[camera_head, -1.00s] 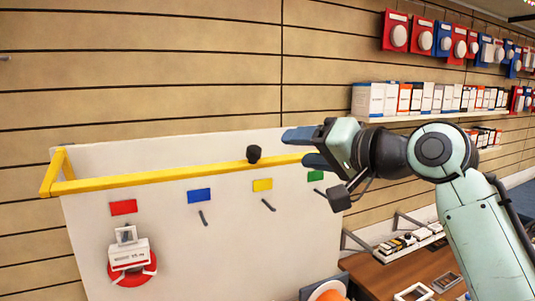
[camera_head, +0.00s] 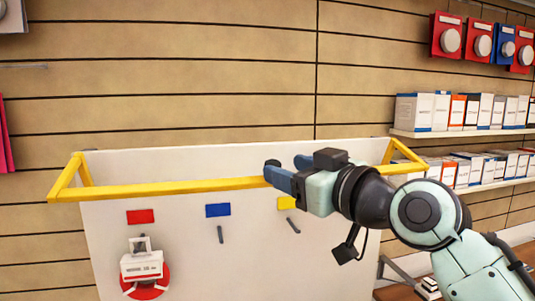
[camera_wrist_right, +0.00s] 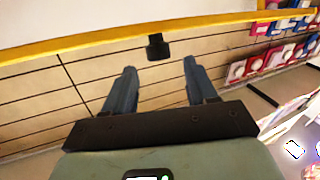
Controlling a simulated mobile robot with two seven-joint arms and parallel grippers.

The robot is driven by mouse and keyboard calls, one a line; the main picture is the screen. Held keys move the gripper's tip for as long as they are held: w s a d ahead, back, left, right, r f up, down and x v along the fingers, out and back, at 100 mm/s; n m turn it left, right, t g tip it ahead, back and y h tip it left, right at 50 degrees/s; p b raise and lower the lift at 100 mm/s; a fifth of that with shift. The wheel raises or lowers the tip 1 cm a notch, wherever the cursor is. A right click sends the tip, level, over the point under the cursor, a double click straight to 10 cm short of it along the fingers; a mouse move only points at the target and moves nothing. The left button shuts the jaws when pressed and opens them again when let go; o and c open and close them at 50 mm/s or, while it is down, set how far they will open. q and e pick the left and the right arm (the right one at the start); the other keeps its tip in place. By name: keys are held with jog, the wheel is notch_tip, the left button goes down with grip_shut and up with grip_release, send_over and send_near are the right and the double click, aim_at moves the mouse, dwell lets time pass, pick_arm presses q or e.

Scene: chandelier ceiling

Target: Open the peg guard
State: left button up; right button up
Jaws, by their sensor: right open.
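The peg guard (camera_head: 140,191) is a yellow bar frame along the top front of a white board, its front bar level across the pegs. A black knob (camera_head: 271,163) sits on the front bar; it also shows in the right wrist view (camera_wrist_right: 158,47). My right gripper (camera_head: 284,174) is open at the knob, its blue fingers partly covering it in the head view. In the right wrist view, the gripper (camera_wrist_right: 158,72) has its fingers spread, with the knob just beyond the gap between their tips. I cannot tell whether they touch. My left gripper is out of view.
Below the bar, the white board (camera_head: 325,250) carries red (camera_head: 141,217), blue (camera_head: 218,210) and yellow (camera_head: 288,203) labels above pegs. A white device with a red ring (camera_head: 143,266) hangs under the red label. Shelves of boxes (camera_head: 458,112) stand at right.

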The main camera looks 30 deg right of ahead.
aim_at(271, 161)
jog(key=w, duration=0.2)
jog(key=w+p, duration=0.1)
jog(key=w, duration=0.1)
jog(key=w+p, duration=0.1)
jog(key=w, duration=0.1)
jog(key=shift+w+a+r, duration=0.1)
jog(key=shift+a+r, duration=0.05)
jog(key=shift+a, duration=0.2)
jog(key=shift+w+a+p, duration=0.1)
jog(key=shift+w+p, duration=0.3)
jog(key=shift+w, duration=0.2)
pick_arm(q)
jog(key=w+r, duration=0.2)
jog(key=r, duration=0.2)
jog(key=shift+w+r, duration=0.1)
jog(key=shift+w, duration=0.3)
pick_arm(e)
jog(key=shift+s, duration=0.1)
